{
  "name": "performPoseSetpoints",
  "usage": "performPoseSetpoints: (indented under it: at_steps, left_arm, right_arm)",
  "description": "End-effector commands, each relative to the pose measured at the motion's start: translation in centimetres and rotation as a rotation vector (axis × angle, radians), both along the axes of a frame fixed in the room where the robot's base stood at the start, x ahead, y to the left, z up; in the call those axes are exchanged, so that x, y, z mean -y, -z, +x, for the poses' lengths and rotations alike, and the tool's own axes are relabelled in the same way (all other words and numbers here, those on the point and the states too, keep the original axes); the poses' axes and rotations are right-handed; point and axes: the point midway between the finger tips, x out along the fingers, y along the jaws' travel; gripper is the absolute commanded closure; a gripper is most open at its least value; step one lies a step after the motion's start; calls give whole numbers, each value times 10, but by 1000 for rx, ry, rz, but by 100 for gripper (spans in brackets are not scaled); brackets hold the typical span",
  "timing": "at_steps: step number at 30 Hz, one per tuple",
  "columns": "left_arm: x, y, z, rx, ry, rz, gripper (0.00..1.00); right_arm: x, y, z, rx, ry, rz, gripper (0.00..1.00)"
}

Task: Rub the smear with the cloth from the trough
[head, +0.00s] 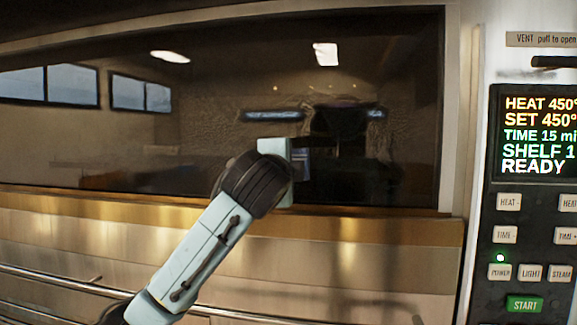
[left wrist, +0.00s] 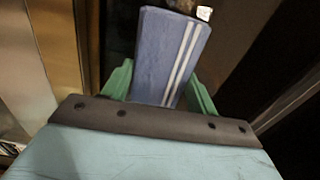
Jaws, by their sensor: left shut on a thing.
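A blue cloth with white stripes (left wrist: 172,55) is between the green fingers of my left gripper (left wrist: 160,90) in the left wrist view. My left gripper is shut on it. In the head view my left gripper (head: 283,170) is in front of the dark oven window, and a small bluish patch, perhaps the cloth (head: 301,163), shows just right of it. Pale, wrinkled streaks (head: 268,128) mark the glass above the gripper; I cannot tell whether they are the smear or partly reflection. Whether the cloth touches the glass is unclear. My right gripper and the trough are not identifiable.
The wide oven window (head: 410,60) has reflections of windows and lamps. A brass-coloured ledge (head: 350,228) runs below it, and a metal rail (head: 50,273) is lower left. A control panel (head: 530,190) reading READY stands at the right, with a vent handle (head: 555,62) above.

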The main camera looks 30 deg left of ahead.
Motion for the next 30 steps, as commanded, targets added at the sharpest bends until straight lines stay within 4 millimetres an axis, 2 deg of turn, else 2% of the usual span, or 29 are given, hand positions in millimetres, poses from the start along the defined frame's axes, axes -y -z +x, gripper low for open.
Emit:
performPoseSetpoints:
  at_steps: [4, 13, 22, 30]
  left_arm:
    - [2, 0, -7, 0, 0, 0, 60]
    - [2, 0, -8, 1, 0, 0, 60]
    - [8, -1, -31, 2, 1, 0, 60]
    - [9, 0, -36, 1, 0, -1, 60]
  right_arm:
    - [0, 0, 0, 0, 0, 0, 64]
    - [0, 0, 0, 0, 0, 0, 64]
    - [0, -3, 0, 0, 0, 0, 64]
    - [0, -3, 0, 0, 0, 0, 64]
